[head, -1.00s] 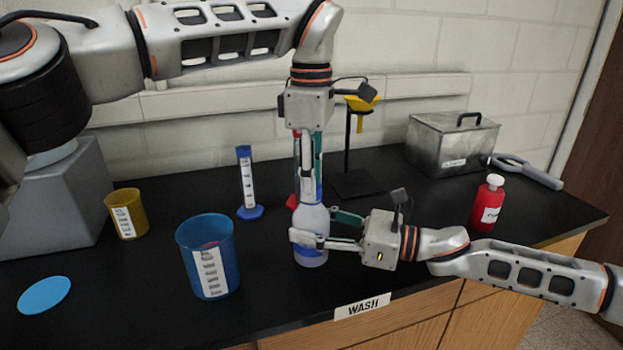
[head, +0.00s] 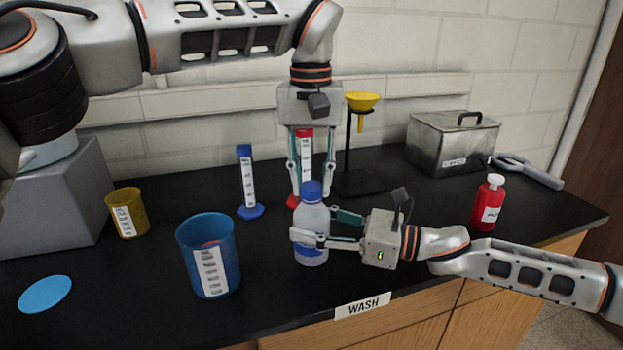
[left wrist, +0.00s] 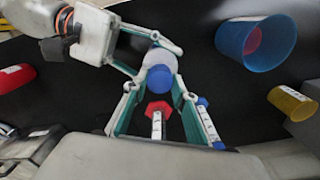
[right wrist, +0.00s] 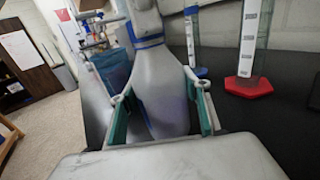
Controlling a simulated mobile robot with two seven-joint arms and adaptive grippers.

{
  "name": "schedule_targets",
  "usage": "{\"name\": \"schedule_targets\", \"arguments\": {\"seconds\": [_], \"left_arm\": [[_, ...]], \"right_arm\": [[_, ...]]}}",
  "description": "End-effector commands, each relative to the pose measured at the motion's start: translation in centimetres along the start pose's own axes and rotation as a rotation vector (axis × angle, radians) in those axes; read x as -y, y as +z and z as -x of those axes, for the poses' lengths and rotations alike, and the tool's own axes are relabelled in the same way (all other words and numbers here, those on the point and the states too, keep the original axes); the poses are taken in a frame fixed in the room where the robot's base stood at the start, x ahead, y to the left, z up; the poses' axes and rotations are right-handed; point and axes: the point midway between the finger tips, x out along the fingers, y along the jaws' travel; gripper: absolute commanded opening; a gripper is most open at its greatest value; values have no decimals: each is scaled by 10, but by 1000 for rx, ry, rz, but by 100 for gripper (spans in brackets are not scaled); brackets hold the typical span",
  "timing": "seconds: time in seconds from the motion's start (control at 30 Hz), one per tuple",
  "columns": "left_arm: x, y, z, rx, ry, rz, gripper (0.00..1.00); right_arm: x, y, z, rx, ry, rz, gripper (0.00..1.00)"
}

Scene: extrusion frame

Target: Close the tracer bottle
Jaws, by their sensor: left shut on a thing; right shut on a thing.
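The tracer bottle (head: 311,252), pale and translucent with a blue cap (head: 311,190), stands upright on the black bench. My right gripper (head: 313,228) is shut around the bottle's body from the right; the right wrist view shows the bottle (right wrist: 160,90) between its fingers. My left gripper (head: 311,186) points straight down from above and is shut on the cap, one finger on each side. In the left wrist view the cap (left wrist: 158,78) sits between the fingertips, over the bottle's mouth. How far the cap is threaded cannot be told.
A red-topped cylinder (head: 305,150) stands close behind the bottle. A blue-topped cylinder (head: 247,180) and blue beaker (head: 208,262) are to the left. A funnel stand (head: 348,150), metal box (head: 452,145) and red bottle (head: 488,205) are to the right.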

Motion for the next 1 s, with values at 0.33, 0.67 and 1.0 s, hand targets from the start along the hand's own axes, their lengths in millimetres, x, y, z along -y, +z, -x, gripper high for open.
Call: {"name": "schedule_targets", "arguments": {"seconds": [0.33, 0.67, 1.0], "left_arm": [[0, 0, 0, -1, 0, 3, 43], [0, 0, 1, 0, 0, 25, 41], [0, -1, 9, -5, -3, 504, 41]], "right_arm": [[0, 0, 0, 0, 1, 0, 0], [0, 0, 0, 0, 1, -1, 0], [0, 0, 0, 0, 1, -1, 0]]}}
